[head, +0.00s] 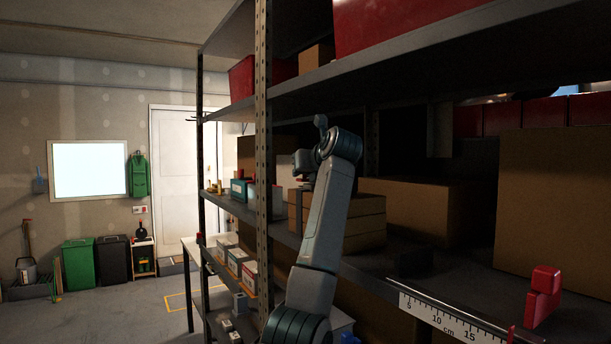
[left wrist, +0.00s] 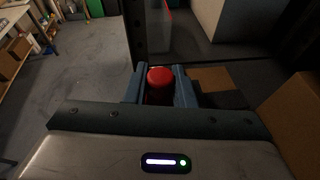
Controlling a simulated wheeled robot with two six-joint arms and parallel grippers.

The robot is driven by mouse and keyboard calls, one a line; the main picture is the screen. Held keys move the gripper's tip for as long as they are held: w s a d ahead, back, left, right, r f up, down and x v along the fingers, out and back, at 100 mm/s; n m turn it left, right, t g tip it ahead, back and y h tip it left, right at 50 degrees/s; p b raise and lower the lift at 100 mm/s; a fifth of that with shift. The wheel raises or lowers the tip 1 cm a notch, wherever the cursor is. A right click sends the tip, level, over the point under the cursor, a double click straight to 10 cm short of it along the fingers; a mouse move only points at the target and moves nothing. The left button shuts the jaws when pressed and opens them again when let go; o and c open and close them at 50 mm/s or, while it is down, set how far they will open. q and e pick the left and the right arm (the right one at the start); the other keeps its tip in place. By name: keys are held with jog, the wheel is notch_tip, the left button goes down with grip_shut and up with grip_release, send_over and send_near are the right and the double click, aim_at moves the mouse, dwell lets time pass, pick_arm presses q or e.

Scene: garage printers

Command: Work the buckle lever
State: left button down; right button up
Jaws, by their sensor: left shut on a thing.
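My left gripper (left wrist: 160,92) has its two blue fingers on either side of a red round-topped knob (left wrist: 160,77) in the left wrist view and is shut on it. The knob's lower part is dark and mostly hidden between the fingers. I cannot tell whether this knob belongs to the buckle lever. In the head view my left gripper (head: 303,162) is small and partly behind my own arm, beside the shelf's upright post. What it holds cannot be made out there. My right gripper is not in view.
A metal shelf post (head: 263,110) stands just left of my arm. Cardboard boxes (head: 410,208) fill the shelf behind it. A centimetre scale (head: 437,318) runs along the shelf's front edge, with a red block-like piece (head: 542,296) at its right. Open floor lies to the left.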

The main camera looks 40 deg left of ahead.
pick_arm(q)
jog(key=shift+f, duration=0.1)
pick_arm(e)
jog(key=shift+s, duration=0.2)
pick_arm(q)
jog(key=c, duration=1.6)
grip_release()
jog(key=shift+o, duration=0.4)
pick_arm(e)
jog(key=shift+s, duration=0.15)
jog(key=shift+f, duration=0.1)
pick_arm(q)
jog(key=shift+s+d, duration=0.2)
jog(key=shift+d, duration=0.1)
jog(key=b+v, duration=0.3)
jog(key=v, duration=0.6)
jog(key=shift+s+d+r+b, duration=0.25)
jog(key=shift+d+r+b, duration=0.05)
jog(key=shift+d, duration=0.1)
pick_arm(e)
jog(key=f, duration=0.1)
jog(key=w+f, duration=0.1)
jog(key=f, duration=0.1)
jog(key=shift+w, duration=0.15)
